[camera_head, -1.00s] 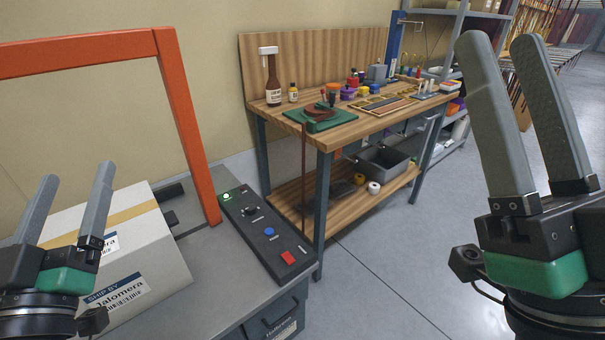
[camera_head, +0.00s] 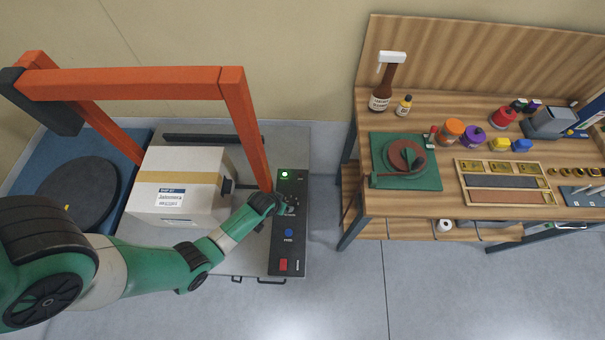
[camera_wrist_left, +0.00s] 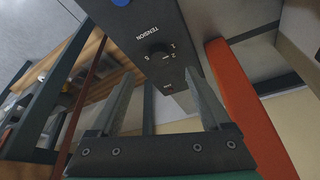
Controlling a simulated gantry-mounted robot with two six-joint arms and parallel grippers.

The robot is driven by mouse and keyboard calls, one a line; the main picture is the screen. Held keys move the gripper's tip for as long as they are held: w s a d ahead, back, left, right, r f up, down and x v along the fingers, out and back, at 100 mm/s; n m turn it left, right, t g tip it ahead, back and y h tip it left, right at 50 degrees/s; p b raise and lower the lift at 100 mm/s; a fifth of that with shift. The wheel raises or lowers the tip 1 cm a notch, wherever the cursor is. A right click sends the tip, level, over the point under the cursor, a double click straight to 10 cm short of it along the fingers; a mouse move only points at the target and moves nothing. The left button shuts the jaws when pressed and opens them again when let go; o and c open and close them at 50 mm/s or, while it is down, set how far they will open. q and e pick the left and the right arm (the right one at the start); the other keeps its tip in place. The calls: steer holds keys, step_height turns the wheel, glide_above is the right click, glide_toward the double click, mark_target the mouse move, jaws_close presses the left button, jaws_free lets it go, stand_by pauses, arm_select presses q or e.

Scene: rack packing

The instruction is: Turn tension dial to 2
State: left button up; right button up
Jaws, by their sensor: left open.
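The dark control panel (camera_head: 291,240) lies along the right side of the grey machine top. Its tension dial (camera_wrist_left: 159,50) is a small black knob beside the TENSION label, with numbers around it. In the head view my gripper and wrist partly cover the dial. My left gripper (camera_wrist_left: 160,98) is open, with its fingers apart and nothing between them. In the wrist view the dial sits beyond the fingertips, between their lines, apart from them. I cannot read the dial's setting surely. My right gripper is out of view.
A green light (camera_head: 285,175), blue button (camera_head: 288,232) and red button (camera_head: 283,265) are also on the panel. An orange frame (camera_head: 245,125) stands beside my left gripper, over a taped carton (camera_head: 205,168). A wooden workbench (camera_head: 460,205) stands right, beyond a floor gap.

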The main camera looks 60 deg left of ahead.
mark_target(290, 202)
arm_select(q)
steer(key=b+x, duration=0.2)
steer(key=x, duration=0.1)
steer(key=b+x, duration=0.3)
steer(key=x, duration=0.1)
steer(key=w+b+x, duration=0.1)
steer(key=b+x, duration=0.2)
steer(key=x, duration=0.1)
steer(key=shift+a, duration=0.3)
steer(key=shift+w+r, duration=0.1)
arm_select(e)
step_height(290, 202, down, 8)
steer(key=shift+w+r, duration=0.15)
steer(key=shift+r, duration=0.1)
arm_select(q)
jaws_close()
